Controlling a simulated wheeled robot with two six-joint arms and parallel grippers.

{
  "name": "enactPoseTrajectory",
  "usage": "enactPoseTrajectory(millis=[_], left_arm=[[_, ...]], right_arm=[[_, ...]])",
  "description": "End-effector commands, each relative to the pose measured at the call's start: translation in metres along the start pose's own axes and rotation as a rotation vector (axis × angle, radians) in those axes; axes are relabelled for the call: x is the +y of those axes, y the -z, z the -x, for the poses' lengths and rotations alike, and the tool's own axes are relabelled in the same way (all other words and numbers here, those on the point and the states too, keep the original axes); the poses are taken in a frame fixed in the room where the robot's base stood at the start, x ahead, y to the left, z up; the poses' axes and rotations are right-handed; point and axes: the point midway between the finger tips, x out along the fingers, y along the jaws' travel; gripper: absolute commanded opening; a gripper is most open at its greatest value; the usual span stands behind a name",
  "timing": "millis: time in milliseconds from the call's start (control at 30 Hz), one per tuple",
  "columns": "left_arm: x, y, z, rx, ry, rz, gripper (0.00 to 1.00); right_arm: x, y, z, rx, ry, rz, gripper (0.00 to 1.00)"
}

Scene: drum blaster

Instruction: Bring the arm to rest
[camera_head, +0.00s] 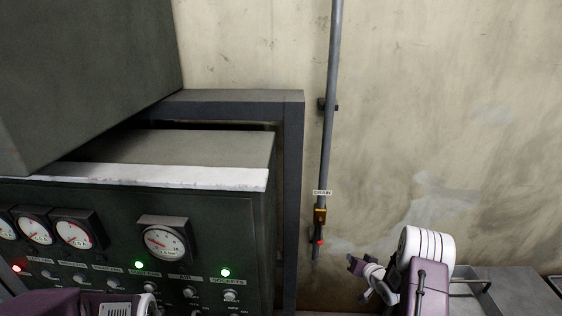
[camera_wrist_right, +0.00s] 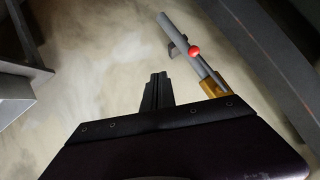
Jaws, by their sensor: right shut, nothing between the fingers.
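My right arm (camera_head: 430,285) comes in at the lower right of the head view, with its white and purple links in front of the stained wall. Its gripper (camera_head: 356,266) points left, toward the lower end of the drain pipe, and is apart from it. In the right wrist view the dark fingers (camera_wrist_right: 157,92) lie together with nothing between them. A purple part of my left arm (camera_head: 60,303) shows at the bottom left of the head view, but the left gripper is not clearly in view.
A grey drain pipe (camera_head: 329,130) runs down the wall to a brass valve (camera_head: 320,215) with a red knob (camera_head: 318,241); the red knob also shows in the wrist view (camera_wrist_right: 194,51). A dark control panel (camera_head: 200,215) with gauges and lit lamps fills the left. A grey surface (camera_head: 510,290) lies at lower right.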

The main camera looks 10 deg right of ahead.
Motion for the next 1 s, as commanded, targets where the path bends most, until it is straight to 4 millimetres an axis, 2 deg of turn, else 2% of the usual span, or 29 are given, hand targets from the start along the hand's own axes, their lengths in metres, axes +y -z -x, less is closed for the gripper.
enactPoseTrajectory(millis=[67,133,167,200,233,300,367,400,467,500,600,733,833,900,1000], left_arm=[[0.0,0.0,0.002,0.0,0.0,0.0,0.36],[0.0,0.0,0.004,0.0,0.0,0.0,0.36],[0.0,0.001,0.005,0.0,0.0,0.0,0.36],[0.0,0.001,0.006,0.0,0.0,0.0,0.36],[0.0,0.001,0.007,0.0,0.0,0.0,0.36],[0.0,0.001,0.008,0.0,0.0,0.0,0.36],[0.0,0.001,0.009,0.0,0.0,0.0,0.36],[0.0,0.001,0.01,0.0,0.0,0.0,0.36],[0.0,0.001,0.011,0.0,0.0,0.0,0.36],[0.0,0.001,0.012,0.0,0.0,0.0,0.36],[0.0,0.001,0.012,0.0,0.0,0.0,0.36],[0.0,0.001,0.011,0.0,0.0,0.0,0.36],[0.0,0.001,0.011,0.0,0.0,0.0,0.36],[0.0,0.001,0.011,0.0,0.0,0.0,0.36],[0.0,0.001,0.011,0.0,0.0,0.0,0.36]], right_arm=[[-0.036,0.028,-0.002,0.033,0.049,0.055,0.0],[-0.086,0.061,0.004,0.074,0.112,0.119,0.0],[-0.111,0.074,0.01,0.093,0.14,0.142,0.0],[-0.145,0.091,0.022,0.114,0.167,0.164,0.0],[-0.17,0.101,0.033,0.119,0.175,0.179,0.0],[-0.213,0.106,0.063,0.093,0.151,0.215,0.0],[-0.232,0.097,0.09,0.04,0.1,0.241,0.0],[-0.238,0.084,0.111,-0.012,0.059,0.26,0.0],[-0.236,0.053,0.144,-0.123,-0.014,0.284,0.0],[-0.229,0.029,0.165,-0.209,-0.061,0.297,0.0],[-0.202,-0.029,0.21,-0.424,-0.155,0.311,0.0],[-0.171,-0.091,0.256,-0.68,-0.233,0.309,0.0],[-0.161,-0.119,0.282,-0.826,-0.253,0.316,0.0],[-0.158,-0.128,0.293,-0.891,-0.25,0.339,0.0],[-0.157,-0.13,0.296,-0.914,-0.24,0.368,0.0]])
